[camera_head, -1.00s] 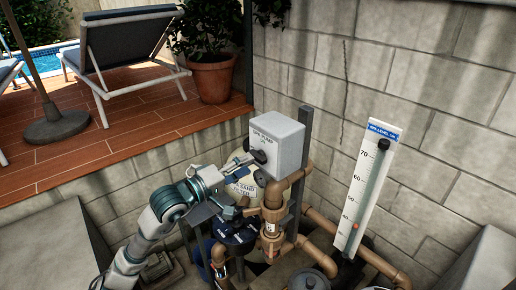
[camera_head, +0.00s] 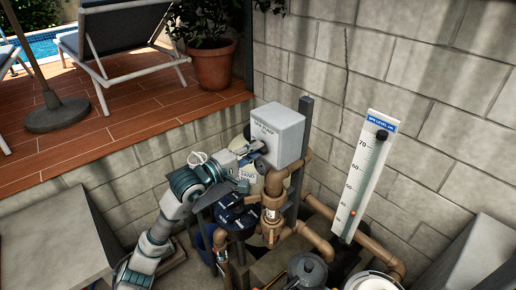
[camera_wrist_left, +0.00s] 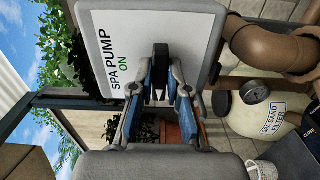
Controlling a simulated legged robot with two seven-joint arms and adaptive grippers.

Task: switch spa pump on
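The spa pump switch box (camera_head: 278,132) is a light grey box on a post, its face turned to the left. In the left wrist view its white face (camera_wrist_left: 105,30) reads "SPA PUMP" and "ON". A dark switch handle (camera_wrist_left: 160,62) stands out from the face, its long side across the direction of the lettering. My left gripper (camera_head: 254,150) is at the face; in the left wrist view its fingers (camera_wrist_left: 160,88) are parted, one on each side of the handle. Whether the pads touch it is hard to tell. My right gripper is out of view.
Brown pipes (camera_head: 273,205) run below and beside the box. A spa level gauge (camera_head: 366,175) leans against the block wall to the right. A sand filter (camera_wrist_left: 255,108) stands below. The tiled deck (camera_head: 110,125) with a lounger and potted plant (camera_head: 212,66) is at upper left.

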